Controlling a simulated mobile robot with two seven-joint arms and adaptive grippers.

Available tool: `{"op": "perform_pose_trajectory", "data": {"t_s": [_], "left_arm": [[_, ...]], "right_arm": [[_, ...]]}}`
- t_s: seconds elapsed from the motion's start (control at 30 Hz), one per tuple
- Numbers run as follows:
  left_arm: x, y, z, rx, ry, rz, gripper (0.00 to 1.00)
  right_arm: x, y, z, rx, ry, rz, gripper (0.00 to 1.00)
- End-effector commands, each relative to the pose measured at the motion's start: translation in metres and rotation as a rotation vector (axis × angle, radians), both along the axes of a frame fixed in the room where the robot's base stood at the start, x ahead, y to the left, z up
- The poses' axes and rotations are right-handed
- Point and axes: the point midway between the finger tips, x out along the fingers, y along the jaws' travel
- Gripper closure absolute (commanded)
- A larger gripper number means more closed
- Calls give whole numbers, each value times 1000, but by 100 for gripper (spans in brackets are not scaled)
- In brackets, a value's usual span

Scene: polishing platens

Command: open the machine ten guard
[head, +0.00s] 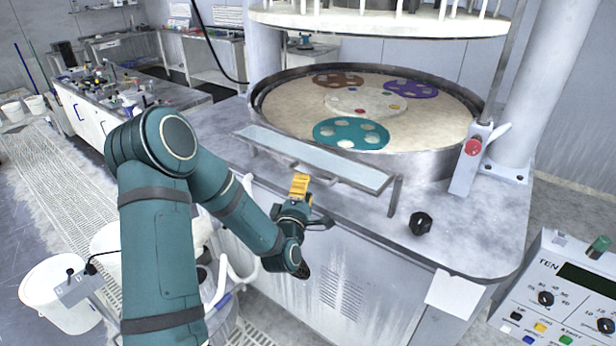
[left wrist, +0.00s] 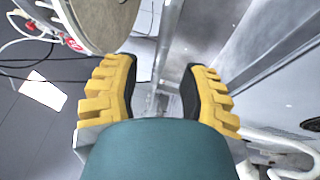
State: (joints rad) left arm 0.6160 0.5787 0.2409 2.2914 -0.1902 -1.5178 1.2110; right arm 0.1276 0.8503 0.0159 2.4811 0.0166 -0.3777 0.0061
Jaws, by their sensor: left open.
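The guard (head: 315,158) of the machine is a long, narrow, pale see-through panel in a grey frame. It sits along the front edge of the round platen basin, with a bar handle (head: 345,181) on its near side. My left gripper (head: 300,186), with yellow fingers, is just in front of the guard, near the left part of the handle. In the left wrist view the fingers (left wrist: 160,92) are spread apart, and a grey bar runs between and beyond them. I cannot tell whether they touch the handle. My right gripper is not in view.
A control panel marked TEN (head: 560,290) stands at the lower right. A black knob (head: 421,223) and a red button (head: 473,147) are on the machine's right side. The platen (head: 420,110) holds coloured carriers. White buckets (head: 62,295) stand at lower left.

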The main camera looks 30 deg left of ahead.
Motion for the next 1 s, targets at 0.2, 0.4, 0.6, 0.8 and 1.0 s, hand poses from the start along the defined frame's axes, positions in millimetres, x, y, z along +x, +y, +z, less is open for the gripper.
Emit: {"op": "perform_pose_trajectory", "data": {"t_s": [0.2, 0.4, 0.6, 0.8, 1.0], "left_arm": [[30, 10, 5, 0, -1, 0, 57], [41, 13, 6, 0, 0, 0, 57], [42, 14, 6, 0, 1, 0, 57], [42, 14, 6, 0, 1, 0, 96], [42, 14, 7, 0, 1, 1, 100]], "right_arm": [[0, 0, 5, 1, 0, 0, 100], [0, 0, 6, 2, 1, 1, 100], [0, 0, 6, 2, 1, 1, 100], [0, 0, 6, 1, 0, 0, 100], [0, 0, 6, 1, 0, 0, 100]]}}
